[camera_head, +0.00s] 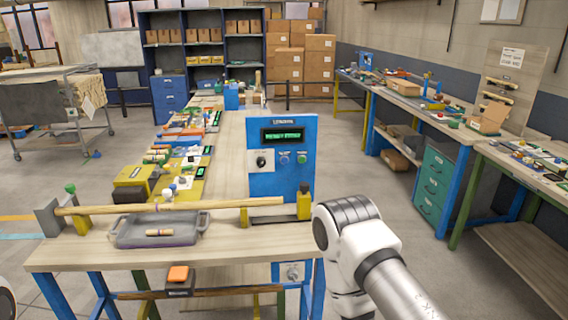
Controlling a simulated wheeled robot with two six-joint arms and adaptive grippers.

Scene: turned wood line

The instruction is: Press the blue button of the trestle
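The wooden trestle bench (80,256) stands in front of me on blue legs. An upright blue panel (262,186) rises from its right part, with a lit green-text display (283,135), a black knob (261,161), a small blue button (284,159) and a green button (302,158) to its right. The blue button is unobstructed; nothing touches it. My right arm comes in from the lower right, beside the trestle's right end; its gripper is not visible. Only a sliver of what looks like my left arm shows at the lower left edge, without its gripper.
A long wooden rod (170,208) lies across the trestle between a grey-yellow holder and a yellow post (304,203). A grey tray (127,232) holds a short turned piece. An orange button box (178,275) sits below the front edge. Open floor lies right, before the green drawers (432,185).

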